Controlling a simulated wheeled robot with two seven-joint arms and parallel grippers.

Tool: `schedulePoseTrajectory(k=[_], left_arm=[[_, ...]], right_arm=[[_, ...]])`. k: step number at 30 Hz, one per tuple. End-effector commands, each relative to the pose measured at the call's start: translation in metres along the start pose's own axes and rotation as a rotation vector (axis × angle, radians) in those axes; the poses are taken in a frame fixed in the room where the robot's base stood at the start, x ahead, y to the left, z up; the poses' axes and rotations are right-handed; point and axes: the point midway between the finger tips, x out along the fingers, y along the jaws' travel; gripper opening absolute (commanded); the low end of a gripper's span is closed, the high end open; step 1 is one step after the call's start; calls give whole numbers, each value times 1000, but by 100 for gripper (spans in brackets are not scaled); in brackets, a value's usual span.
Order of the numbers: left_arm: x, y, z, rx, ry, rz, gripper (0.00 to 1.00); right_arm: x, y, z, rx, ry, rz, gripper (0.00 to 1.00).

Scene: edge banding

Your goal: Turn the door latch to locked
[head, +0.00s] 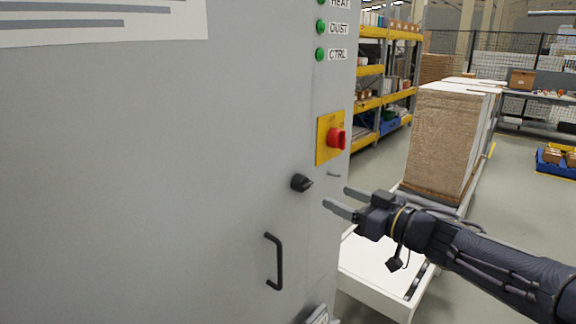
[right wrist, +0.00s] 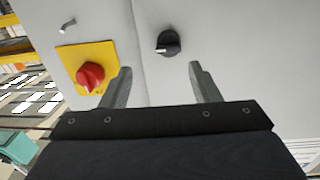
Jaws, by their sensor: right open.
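The door latch is a small black knob (head: 301,183) on the grey cabinet door, above a black bar handle (head: 275,262). In the right wrist view the latch (right wrist: 168,43) sits ahead of the fingertips, roughly midway between them. My right gripper (head: 336,198) is open and empty, just to the right of the latch in the head view and apart from it. Its two fingers (right wrist: 160,72) also show spread in the right wrist view. My left gripper is not in view.
A red switch (head: 336,139) on a yellow plate (head: 323,150) is above and right of the latch. A small metal tab (head: 334,175) is beside the latch. A stack of boards (head: 440,140) stands right of the cabinet, behind my right arm. Green lamps (head: 320,54) are higher up.

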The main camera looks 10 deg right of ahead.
Motion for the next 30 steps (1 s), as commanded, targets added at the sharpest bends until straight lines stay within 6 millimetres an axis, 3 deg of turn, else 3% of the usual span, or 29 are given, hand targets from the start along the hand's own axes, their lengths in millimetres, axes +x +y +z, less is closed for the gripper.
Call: schedulePoseTrajectory(k=[5,18,30], left_arm=[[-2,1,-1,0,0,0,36],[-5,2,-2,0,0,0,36],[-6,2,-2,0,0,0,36]], right_arm=[[13,-9,2,-5,-14,-67,56],[76,-13,3,-4,-12,-63,56],[82,-13,3,-5,-11,-60,54]])
